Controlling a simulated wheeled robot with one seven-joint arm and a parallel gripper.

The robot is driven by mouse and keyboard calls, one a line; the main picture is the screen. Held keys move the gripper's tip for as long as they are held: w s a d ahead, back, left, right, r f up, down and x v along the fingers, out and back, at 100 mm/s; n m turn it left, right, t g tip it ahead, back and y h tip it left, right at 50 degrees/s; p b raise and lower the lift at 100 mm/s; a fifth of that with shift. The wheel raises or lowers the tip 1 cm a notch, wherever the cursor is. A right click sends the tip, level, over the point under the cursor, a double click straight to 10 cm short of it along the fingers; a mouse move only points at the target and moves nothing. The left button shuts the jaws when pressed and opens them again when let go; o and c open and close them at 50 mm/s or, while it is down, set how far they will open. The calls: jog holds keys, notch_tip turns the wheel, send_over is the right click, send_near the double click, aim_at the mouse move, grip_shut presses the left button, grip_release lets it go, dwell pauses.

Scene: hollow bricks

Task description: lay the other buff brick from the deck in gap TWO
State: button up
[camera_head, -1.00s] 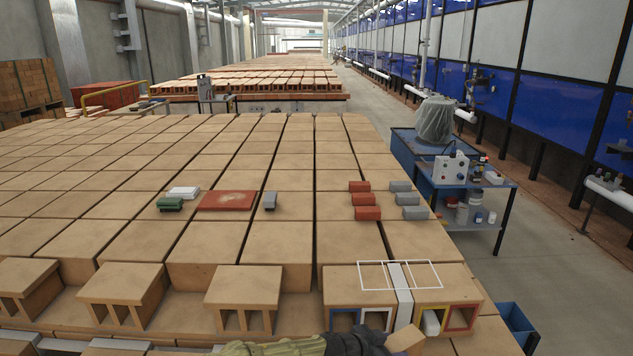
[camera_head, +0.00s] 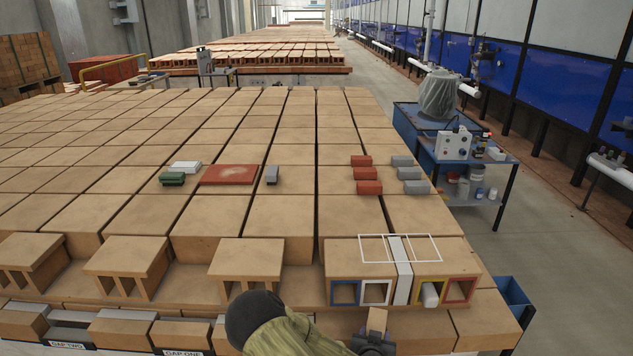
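A small buff brick (camera_head: 377,319) stands tilted at the jaws of my gripper (camera_head: 374,339), at the bottom right of centre. The gripper appears shut on it; its fingertips are mostly hidden. Gap TWO (camera_head: 69,334) is at the bottom left, a recess with a grey bed between two buff bricks, with its label on the front. Gap ONE's label (camera_head: 182,352) is further right, below a buff brick (camera_head: 180,335) level with its neighbours. My gripper is far to the right of gap TWO.
Three hollow bricks (camera_head: 245,262) stand along the near deck edge. Coloured frames, including a red one (camera_head: 460,290), line the front right. A red slab (camera_head: 229,174), a green block (camera_head: 172,179), and red (camera_head: 368,187) and grey (camera_head: 416,187) blocks lie further back.

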jog(key=shift+s+r+n+y, duration=0.2)
jog(key=shift+n+y, duration=0.5)
jog(key=shift+y, duration=0.1)
jog(key=shift+s+a+r+n+t+y, duration=0.3)
jog(key=shift+s+r+n+y, duration=0.3)
jog(key=shift+n+y, duration=0.3)
jog(key=s+f, duration=0.4)
jog(key=f, duration=0.1)
jog(key=shift+d+f, duration=0.1)
jog(key=shift+f, duration=0.1)
jog(key=shift+s+f, duration=0.1)
jog(key=shift+s, duration=0.05)
